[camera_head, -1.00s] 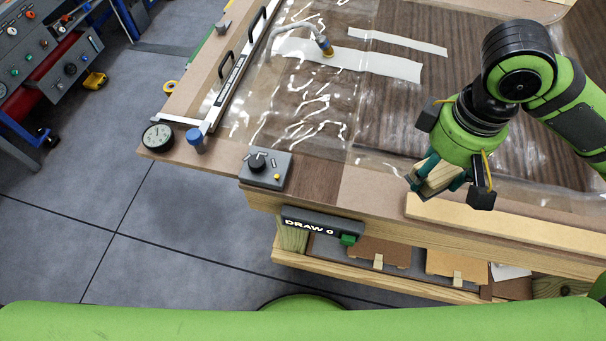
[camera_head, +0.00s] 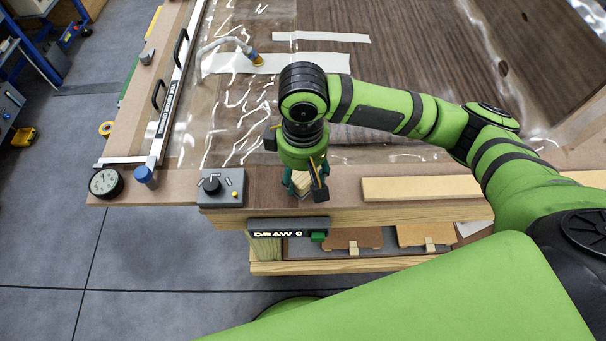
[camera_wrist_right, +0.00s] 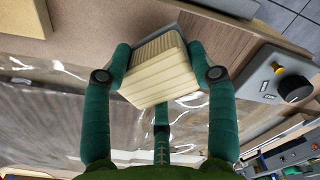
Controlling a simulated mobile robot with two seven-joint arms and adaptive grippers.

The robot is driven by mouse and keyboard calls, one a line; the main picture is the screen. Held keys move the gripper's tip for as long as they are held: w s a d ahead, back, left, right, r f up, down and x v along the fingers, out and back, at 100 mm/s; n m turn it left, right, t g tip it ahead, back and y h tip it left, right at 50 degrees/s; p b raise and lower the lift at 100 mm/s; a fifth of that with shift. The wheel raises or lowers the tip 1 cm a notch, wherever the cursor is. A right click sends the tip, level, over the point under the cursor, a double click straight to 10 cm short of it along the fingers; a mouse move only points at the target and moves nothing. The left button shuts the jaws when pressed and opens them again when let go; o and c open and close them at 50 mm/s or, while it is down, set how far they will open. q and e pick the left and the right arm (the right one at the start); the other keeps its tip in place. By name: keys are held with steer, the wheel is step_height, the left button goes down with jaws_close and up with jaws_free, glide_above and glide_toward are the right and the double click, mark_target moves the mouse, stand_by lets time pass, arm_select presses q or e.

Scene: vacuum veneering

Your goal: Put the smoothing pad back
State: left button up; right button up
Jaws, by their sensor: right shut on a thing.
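The smoothing pad (camera_wrist_right: 158,75) is a pale wooden block with a grey layer at its far side. My right gripper (camera_head: 301,190) is shut on it, with green fingers on both sides of the block in the right wrist view (camera_wrist_right: 160,72). In the head view the pad (camera_head: 302,183) shows only in part below the wrist. It is over the front edge strip of the table, right of the grey control box; whether it touches the surface I cannot tell. My left gripper is not in view.
The grey control box (camera_head: 212,188) with a black knob stands close left of the gripper. A pale wooden strip (camera_head: 420,189) lies to the right. A dial gauge (camera_head: 105,183) and blue knob (camera_head: 144,175) are at the left corner. Clear film covers the dark veneer behind.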

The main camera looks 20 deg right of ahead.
steer(key=shift+f, duration=1.1)
steer(key=shift+f, duration=0.1)
steer(key=o, duration=1.4)
steer(key=shift+o, duration=0.2)
step_height(320, 180, up, 12)
steer(key=shift+r, duration=0.15)
